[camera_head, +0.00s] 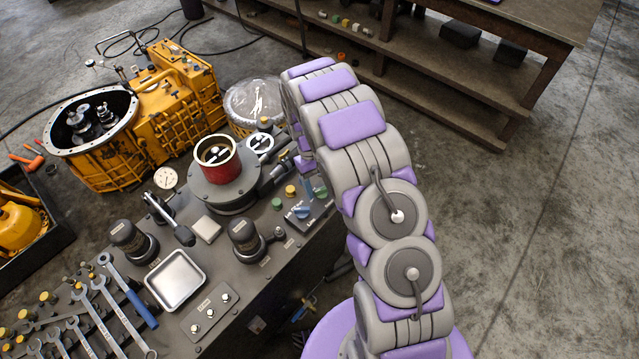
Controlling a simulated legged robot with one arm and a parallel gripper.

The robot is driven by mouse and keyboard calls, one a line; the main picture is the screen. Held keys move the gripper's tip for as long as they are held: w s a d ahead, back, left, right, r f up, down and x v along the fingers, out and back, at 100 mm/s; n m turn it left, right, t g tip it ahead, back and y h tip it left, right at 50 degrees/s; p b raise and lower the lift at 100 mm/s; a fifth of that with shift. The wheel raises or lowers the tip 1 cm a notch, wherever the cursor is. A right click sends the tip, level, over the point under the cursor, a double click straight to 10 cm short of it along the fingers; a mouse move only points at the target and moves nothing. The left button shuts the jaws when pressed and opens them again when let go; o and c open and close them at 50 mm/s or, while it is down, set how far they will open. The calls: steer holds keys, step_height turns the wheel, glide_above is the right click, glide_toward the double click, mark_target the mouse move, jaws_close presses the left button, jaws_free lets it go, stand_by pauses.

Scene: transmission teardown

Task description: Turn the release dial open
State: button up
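A small blue knob (301,212) with pale marks around it sits on a grey plate at the right side of the bench top; it looks like the release dial, but I cannot read its label. My arm arches over the bench's right edge, and its far end with purple pads comes down behind the arm's own links. My gripper (307,165) is mostly hidden there, above and slightly beyond the blue knob. Its fingertips do not show clearly, so I cannot tell whether they are open or touch anything.
Black knobs, a square metal tray (175,280) and several wrenches (90,310) lie nearer. A yellow transmission housing (180,95) stands behind. A wooden shelf bench (440,95) is at back right; the right floor is clear.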

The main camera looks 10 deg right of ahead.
steer(key=shift+o, duration=0.4)
steer(key=shift+r, duration=0.15)
steer(key=p+v, duration=0.1)
steer(key=v, duration=1.6)
steer(key=shift+a+p, duration=0.2)
steer(key=shift+p, duration=0.1)
steer(key=shift+w, duration=0.1)
